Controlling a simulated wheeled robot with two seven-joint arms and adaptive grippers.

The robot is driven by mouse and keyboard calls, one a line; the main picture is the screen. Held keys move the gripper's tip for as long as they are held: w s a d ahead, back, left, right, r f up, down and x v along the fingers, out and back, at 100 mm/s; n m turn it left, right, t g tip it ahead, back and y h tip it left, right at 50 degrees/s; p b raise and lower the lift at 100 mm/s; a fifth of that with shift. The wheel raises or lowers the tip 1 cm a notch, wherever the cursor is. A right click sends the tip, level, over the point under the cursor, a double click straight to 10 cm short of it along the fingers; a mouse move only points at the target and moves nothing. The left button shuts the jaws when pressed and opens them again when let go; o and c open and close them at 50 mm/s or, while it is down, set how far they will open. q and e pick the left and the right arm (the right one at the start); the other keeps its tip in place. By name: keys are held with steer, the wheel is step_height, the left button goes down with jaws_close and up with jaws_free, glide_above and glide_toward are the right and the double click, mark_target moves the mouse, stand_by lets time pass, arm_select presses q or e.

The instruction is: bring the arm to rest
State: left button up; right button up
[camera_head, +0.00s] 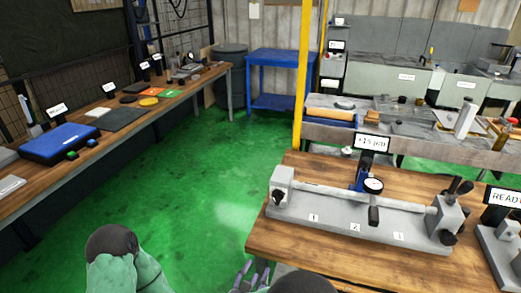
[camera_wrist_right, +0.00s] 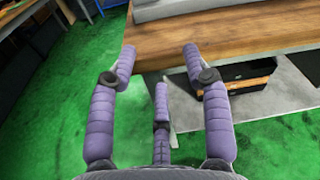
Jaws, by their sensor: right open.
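My right gripper (camera_head: 252,277) shows at the bottom of the head view, beside the left front edge of the wooden bench. In the right wrist view my right gripper (camera_wrist_right: 160,65) has its purple padded fingers spread apart with nothing between them. The wooden bench top (camera_wrist_right: 235,28) lies beyond the fingertips. The gripper appears apart from the bench. Part of my left arm (camera_head: 125,270) shows at the lower left of the head view. My left gripper is out of view.
The wooden bench (camera_head: 290,245) carries a grey measuring fixture (camera_head: 320,212) with a shaft and a dial gauge (camera_head: 373,185). A long side bench (camera_head: 150,115) runs along the left. A yellow post (camera_head: 303,80) stands behind. The green floor (camera_head: 190,190) between the benches is clear.

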steer(key=s+d+f+m+g+h, duration=0.1)
steer(key=s+d+f+m+g, duration=0.5)
steer(key=f, duration=0.3)
steer(key=s+d+f+m+g, duration=0.3)
steer(key=s+d+f+g, duration=0.2)
steer(key=d+f+g, duration=0.35)
steer(key=s+a+f+m+g+y+p, duration=0.1)
steer(key=s+a+f+m+g+y, duration=0.3)
steer(key=m, duration=0.4)
steer(key=s+a+f+m+g+y, duration=0.25)
steer(key=s+f+m+y, duration=0.2)
steer(key=s+m, duration=0.3)
steer(key=w+d+f+m+t+y, duration=0.2)
steer(key=w+m+t, duration=0.3)
steer(key=m, duration=0.9)
steer(key=w+d, duration=0.1)
steer(key=w, duration=0.2)
steer(key=shift+d+f+t+y, duration=0.25)
steer(key=shift+f+t+y, duration=0.1)
steer(key=shift+f+t, duration=0.05)
